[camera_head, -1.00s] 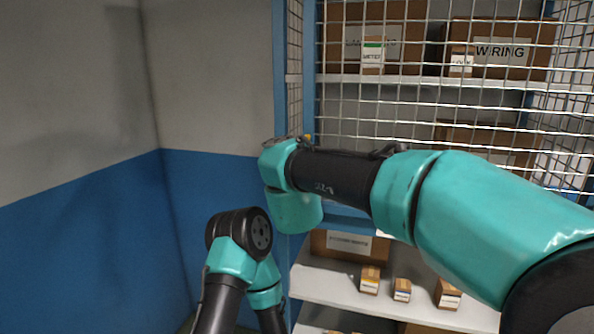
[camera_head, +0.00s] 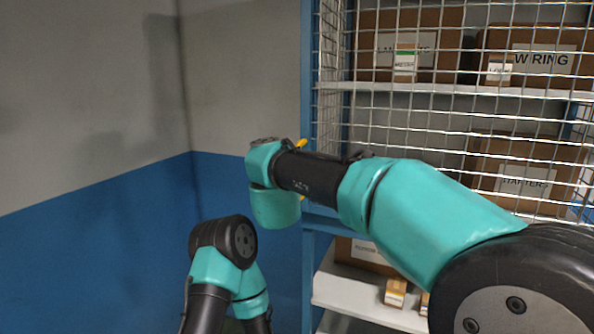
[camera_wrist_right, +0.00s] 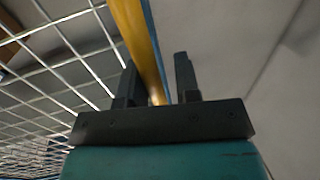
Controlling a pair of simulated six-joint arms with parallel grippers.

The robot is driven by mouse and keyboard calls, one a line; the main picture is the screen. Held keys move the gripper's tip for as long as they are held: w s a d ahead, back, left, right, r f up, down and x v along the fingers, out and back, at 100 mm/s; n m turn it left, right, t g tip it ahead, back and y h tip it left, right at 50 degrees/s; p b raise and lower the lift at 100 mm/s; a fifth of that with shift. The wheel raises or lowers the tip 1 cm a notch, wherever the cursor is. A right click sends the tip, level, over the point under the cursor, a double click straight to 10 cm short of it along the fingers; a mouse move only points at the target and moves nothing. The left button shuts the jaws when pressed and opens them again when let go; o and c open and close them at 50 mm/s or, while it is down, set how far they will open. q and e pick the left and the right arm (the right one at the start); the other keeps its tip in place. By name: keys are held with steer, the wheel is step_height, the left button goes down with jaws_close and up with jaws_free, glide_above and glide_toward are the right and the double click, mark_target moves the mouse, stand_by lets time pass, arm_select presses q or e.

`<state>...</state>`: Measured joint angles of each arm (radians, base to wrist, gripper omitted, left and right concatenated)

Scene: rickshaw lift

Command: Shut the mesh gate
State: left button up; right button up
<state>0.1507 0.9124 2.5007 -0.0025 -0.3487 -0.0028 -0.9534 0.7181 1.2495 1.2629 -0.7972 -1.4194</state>
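The mesh gate (camera_head: 440,120) is a silvery wire grid in front of the shelving in the head view; I cannot tell exactly how far it stands open. A yellow handle bar (camera_head: 301,144) peeks out behind my right wrist. In the right wrist view, the yellow bar (camera_wrist_right: 138,38) runs between the two dark fingers of my right gripper (camera_wrist_right: 156,64), with a gap beside it. The fingers look open around the bar. In the head view the right fingers are hidden behind the wrist. My left arm shows at the bottom, but its gripper is out of view.
Behind the mesh, shelves (camera_head: 455,90) hold labelled cardboard boxes, including a WIRING box (camera_head: 540,58) and a STARTERS box (camera_head: 525,180). Small boxes (camera_head: 396,293) sit on a lower shelf. A blue post (camera_head: 307,85) stands left of the mesh. A grey and blue wall (camera_head: 90,220) is at left.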

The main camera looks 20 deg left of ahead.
steer(key=shift+o, duration=1.2)
steer(key=v, duration=1.7)
steer(key=shift+s, duration=0.25)
